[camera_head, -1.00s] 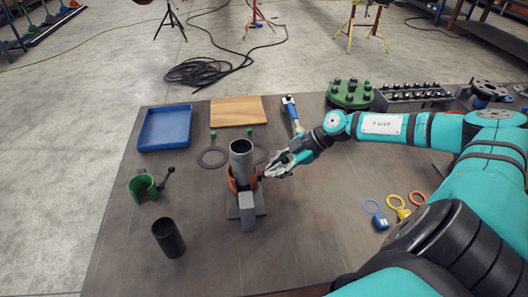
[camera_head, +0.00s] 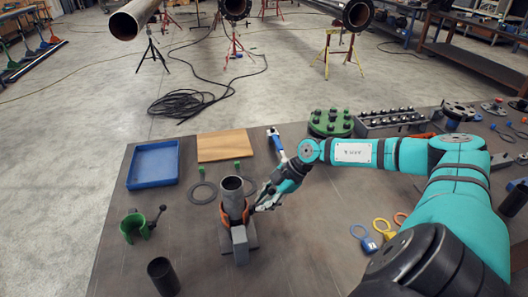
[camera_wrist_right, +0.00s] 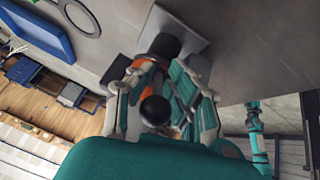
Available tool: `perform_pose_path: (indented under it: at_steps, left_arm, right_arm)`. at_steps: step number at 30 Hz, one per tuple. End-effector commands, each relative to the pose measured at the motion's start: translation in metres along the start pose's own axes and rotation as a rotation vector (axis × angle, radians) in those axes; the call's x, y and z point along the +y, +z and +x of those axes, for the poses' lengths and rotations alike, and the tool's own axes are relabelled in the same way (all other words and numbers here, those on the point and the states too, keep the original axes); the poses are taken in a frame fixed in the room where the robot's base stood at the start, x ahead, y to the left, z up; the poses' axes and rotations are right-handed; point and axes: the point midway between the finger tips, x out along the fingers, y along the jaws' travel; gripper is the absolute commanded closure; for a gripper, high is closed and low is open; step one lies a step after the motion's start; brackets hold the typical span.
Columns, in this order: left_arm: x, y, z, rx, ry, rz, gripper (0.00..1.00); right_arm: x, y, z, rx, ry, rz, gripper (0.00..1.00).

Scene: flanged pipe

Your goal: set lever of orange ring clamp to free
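The orange ring clamp (camera_head: 227,217) sits around an upright grey pipe (camera_head: 232,190) on a grey stand (camera_head: 240,246). My right gripper (camera_head: 263,203) is at the clamp's right side. In the right wrist view, the clamp's lever shows end-on as a black round knob (camera_wrist_right: 155,111), with orange just behind it. The fingers of my right gripper (camera_wrist_right: 163,90) stand on either side of the lever, apart, with a gap visible on the left. Contact with the lever cannot be made out. My left gripper is not in view.
A green clamp with a black lever (camera_head: 134,227) and a dark tube (camera_head: 163,276) stand to the left. Colored tags (camera_head: 383,228) lie right. The front middle is clear.

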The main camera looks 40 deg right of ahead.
Motion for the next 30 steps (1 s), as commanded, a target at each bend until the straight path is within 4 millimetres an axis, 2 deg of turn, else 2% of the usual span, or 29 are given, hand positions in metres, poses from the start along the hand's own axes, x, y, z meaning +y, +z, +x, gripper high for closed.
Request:
perform_pose_path:
  at_steps: [1, 3, 11, 14, 17, 24, 30]
  left_arm:
    - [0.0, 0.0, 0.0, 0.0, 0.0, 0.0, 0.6]
    - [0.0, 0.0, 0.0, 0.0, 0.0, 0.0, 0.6]
    - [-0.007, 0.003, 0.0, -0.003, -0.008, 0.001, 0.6]
    - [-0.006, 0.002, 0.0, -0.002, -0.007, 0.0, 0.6]
    - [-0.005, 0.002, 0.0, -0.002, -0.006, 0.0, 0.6]
    - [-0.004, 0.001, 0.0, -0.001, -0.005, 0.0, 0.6]
    - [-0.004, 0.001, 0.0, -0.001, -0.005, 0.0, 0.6]
  right_arm:
    - [0.0, 0.0, 0.0, 0.0, 0.0, 0.0, 0.75]
    - [0.0, 0.0, 0.0, 0.0, 0.0, 0.0, 0.69]
    - [0.0, 0.0, -0.001, 0.0, 0.0, 0.0, 0.69]
    - [0.0, 0.001, -0.009, -0.003, 0.001, -0.001, 0.69]
    - [0.001, 0.002, -0.025, -0.005, 0.002, 0.0, 0.69]
    - [0.0, 0.002, -0.076, -0.007, 0.0, -0.001, 0.69]
    - [0.0, 0.001, -0.108, -0.004, 0.0, 0.0, 0.69]
